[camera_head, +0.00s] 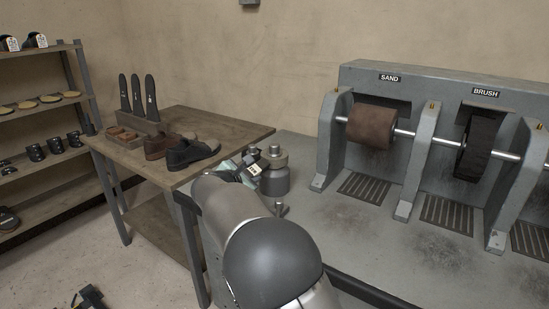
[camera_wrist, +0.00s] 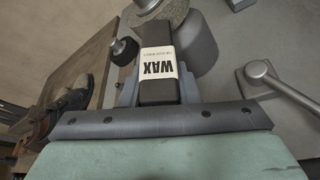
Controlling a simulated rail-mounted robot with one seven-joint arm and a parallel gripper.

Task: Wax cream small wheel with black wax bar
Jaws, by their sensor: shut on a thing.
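My gripper (camera_wrist: 159,88) is shut on the black wax bar (camera_wrist: 158,92), which has a white label reading WAX. In the wrist view the bar points away from the jaws toward a grey cylindrical body with a speckled disc on top (camera_wrist: 168,12). I cannot tell whether the bar touches it. In the head view my gripper (camera_head: 240,172) is beside the grey machine (camera_head: 275,179), between the wooden table and the grey bench, partly hidden behind my arm.
The wooden table (camera_head: 232,130) holds brown and black shoes (camera_head: 190,153) and upright black tools (camera_head: 150,98). On the grey bench at right stand the SAND drum (camera_head: 372,127) and the BRUSH wheel (camera_head: 478,145). A metal lever (camera_wrist: 285,92) is right of the bar. Shelves (camera_head: 40,110) stand at left.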

